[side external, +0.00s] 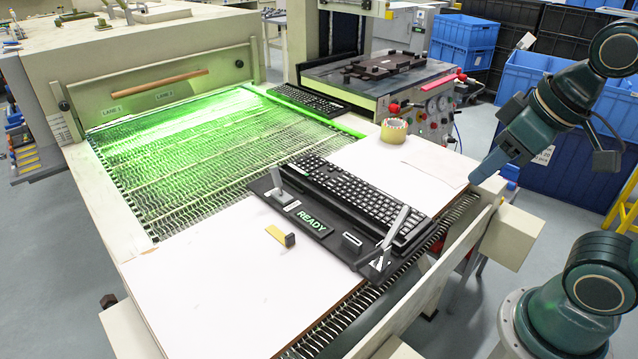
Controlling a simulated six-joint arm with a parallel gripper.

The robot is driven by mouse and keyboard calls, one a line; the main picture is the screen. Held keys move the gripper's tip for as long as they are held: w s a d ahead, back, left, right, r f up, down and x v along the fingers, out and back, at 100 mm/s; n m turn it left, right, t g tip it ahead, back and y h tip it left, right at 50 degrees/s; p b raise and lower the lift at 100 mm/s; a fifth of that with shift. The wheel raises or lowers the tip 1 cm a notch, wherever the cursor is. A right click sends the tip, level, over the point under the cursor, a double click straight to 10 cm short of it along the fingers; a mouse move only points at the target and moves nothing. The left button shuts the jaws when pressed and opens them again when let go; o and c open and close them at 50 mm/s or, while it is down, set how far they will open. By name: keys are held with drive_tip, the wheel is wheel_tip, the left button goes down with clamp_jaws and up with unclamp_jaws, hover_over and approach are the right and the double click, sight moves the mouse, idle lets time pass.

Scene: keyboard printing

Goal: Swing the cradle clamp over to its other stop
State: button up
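A black cradle (340,246) lies on the white board, with a black keyboard (365,195) in it and a panel with lit green "READY" letters (312,222). A grey clamp lever (393,230) stands tilted at the cradle's right end, its top leaning to the right, beside the keyboard's end. A shorter grey lever (276,179) stands at the left end. I cannot tell which of the two is the clamp to be swung. My gripper (480,176) is at the right, above the board's right edge, apart from the cradle and levers. Its finger gap is not clear.
A yellow strip with a dark knob (281,235) is in front of the cradle. A yellow round container (394,131) stands behind it. A green-lit mesh conveyor (180,150) is at left, with another keyboard (310,100) at its far edge. The board's front-left (220,290) is clear.

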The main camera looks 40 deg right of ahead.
drive_tip(key=shift+s, duration=0.3)
drive_tip(key=shift+w, duration=0.15)
clamp_jaws()
drive_tip(key=w+a+f+g+y, duration=0.1)
drive_tip(key=w+a+f+g, duration=0.1)
drive_tip(key=w, duration=0.6)
drive_tip(key=w+a+f+g+y, duration=0.1)
drive_tip(key=w+a+f+g, duration=0.2)
drive_tip(key=w, duration=0.6)
wheel_tip(320, 180, down, 3)
drive_tip(key=g, duration=0.2)
drive_tip(key=shift+w+a+r+g, duration=0.15)
drive_tip(key=shift+w+r+g, duration=0.05)
drive_tip(key=shift+w+g, duration=0.1)
